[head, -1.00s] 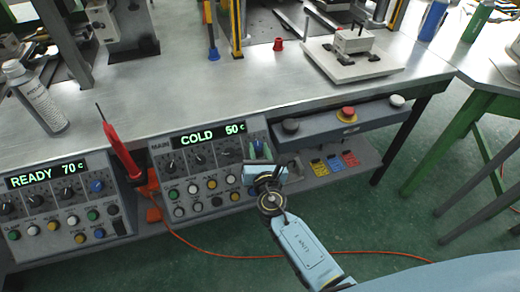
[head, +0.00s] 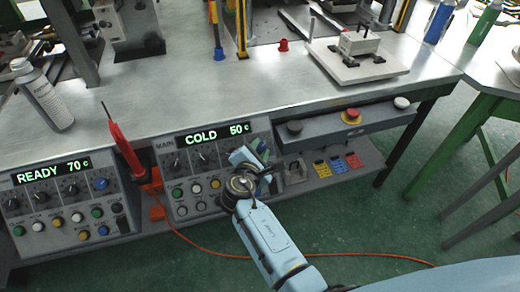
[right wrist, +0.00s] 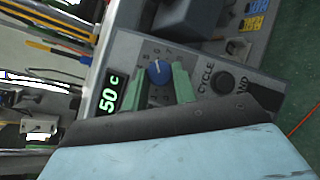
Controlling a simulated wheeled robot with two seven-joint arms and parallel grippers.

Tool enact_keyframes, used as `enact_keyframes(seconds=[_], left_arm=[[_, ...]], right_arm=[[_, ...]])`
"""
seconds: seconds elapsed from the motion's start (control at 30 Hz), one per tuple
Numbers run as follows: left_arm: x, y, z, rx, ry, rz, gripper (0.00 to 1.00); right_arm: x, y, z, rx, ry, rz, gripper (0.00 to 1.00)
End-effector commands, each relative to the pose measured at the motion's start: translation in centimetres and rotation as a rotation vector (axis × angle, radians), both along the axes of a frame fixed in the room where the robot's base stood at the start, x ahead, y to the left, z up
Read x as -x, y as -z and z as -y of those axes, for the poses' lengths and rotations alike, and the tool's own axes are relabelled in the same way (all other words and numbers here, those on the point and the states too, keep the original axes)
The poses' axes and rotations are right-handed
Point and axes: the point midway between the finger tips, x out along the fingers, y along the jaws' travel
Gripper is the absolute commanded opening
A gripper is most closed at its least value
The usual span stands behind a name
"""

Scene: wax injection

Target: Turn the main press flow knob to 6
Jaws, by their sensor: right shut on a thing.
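The main press panel (head: 172,160) carries a lit display (head: 213,133) reading COLD 50 C, with a row of dials below. A blue knob (right wrist: 159,72) sits beside the display, with small numbers around it; I cannot read its setting surely. My right gripper (right wrist: 161,85) has its green fingers on either side of the blue knob and is shut on it. In the head view my right gripper (head: 262,150) is tilted at the right end of the main panel and mostly hides the knob. My left gripper is not in view.
A second panel (head: 60,205) reading READY 70 C stands at left. A red tool (head: 125,150) stands between the panels. A box with an emergency button (head: 351,117) is right of my gripper. An orange cable (head: 380,250) crosses the green floor.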

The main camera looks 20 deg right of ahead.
Motion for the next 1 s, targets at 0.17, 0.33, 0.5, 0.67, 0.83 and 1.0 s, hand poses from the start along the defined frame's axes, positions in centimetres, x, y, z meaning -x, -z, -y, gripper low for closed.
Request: enact_keyframes(seconds=[0.17,0.33,0.5,0.67,0.83,1.0], left_arm=[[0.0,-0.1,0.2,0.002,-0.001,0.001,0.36],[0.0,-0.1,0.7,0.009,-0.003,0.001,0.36],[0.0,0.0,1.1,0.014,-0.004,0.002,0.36],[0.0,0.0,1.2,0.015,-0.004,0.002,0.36],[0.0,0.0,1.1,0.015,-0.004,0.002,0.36],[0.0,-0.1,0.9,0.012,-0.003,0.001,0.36]], right_arm=[[0.0,0.0,0.0,-0.038,0.034,-0.003,0.05],[0.0,0.0,0.1,-0.052,0.046,-0.003,0.05],[0.0,0.0,0.1,-0.054,0.047,-0.002,0.05],[0.0,0.0,0.1,-0.052,0.047,-0.002,0.05],[0.0,0.0,0.1,-0.052,0.046,-0.003,0.46],[0.0,-0.1,0.0,-0.052,0.045,-0.002,0.49]])
